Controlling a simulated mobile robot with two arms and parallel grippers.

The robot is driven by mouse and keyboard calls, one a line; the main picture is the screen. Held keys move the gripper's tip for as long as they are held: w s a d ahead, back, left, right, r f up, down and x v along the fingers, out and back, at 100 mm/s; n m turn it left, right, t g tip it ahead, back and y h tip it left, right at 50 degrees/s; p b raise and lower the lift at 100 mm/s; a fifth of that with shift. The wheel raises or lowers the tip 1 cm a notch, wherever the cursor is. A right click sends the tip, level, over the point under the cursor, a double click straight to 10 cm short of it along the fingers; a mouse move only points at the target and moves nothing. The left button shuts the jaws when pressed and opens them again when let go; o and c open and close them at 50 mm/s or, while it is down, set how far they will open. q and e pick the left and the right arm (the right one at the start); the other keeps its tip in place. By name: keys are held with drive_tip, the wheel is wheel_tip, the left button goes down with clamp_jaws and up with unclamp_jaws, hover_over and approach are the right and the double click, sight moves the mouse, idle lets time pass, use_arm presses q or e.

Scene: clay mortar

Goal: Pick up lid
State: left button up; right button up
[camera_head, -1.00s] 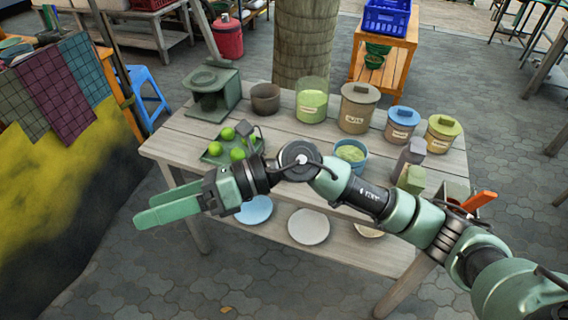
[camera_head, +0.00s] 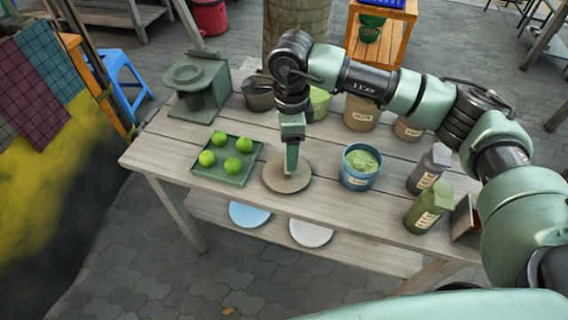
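A flat round brown lid (camera_head: 277,183) lies on the wooden table, right of the green tray. My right gripper (camera_head: 291,170) points straight down over the lid, its fingertips at or just above the lid's middle. The fingers are seen edge-on and overlap, so I cannot tell whether they are open or shut. Any knob on the lid is hidden behind them. My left gripper is not in view.
A green tray (camera_head: 196,171) with several limes and a blue tub (camera_head: 358,178) flank the lid. A dark pot (camera_head: 258,101), a green stand (camera_head: 203,104) and jars stand behind. Two bottles (camera_head: 428,167) (camera_head: 428,207) stand at the right. The table front is clear.

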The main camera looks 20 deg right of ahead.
sight(275, 174)
drive_tip(key=shift+s+a+f, duration=0.1)
drive_tip(key=shift+s+f, duration=0.05)
drive_tip(key=shift+f, duration=0.35)
drive_tip(key=shift+s+f, duration=0.15)
drive_tip(key=shift+f, duration=0.3)
drive_tip(key=shift+w+a+f+p, duration=0.1)
drive_tip(key=shift+f+p, duration=0.15)
drive_tip(key=shift+f, duration=0.15)
drive_tip(key=shift+w+a+f+p, duration=0.1)
drive_tip(key=shift+f+p, duration=0.15)
drive_tip(key=shift+f, duration=0.1)
wheel_tip(275, 174, down, 2)
drive_tip(key=shift+w+f, duration=0.15)
drive_tip(key=shift+f, duration=0.3)
drive_tip(key=c, duration=1.2)
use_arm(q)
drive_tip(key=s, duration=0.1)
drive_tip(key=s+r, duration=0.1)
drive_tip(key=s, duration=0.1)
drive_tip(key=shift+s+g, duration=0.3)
use_arm(e)
drive_tip(key=shift+c, duration=1.2)
drive_tip(key=shift+r, duration=0.1)
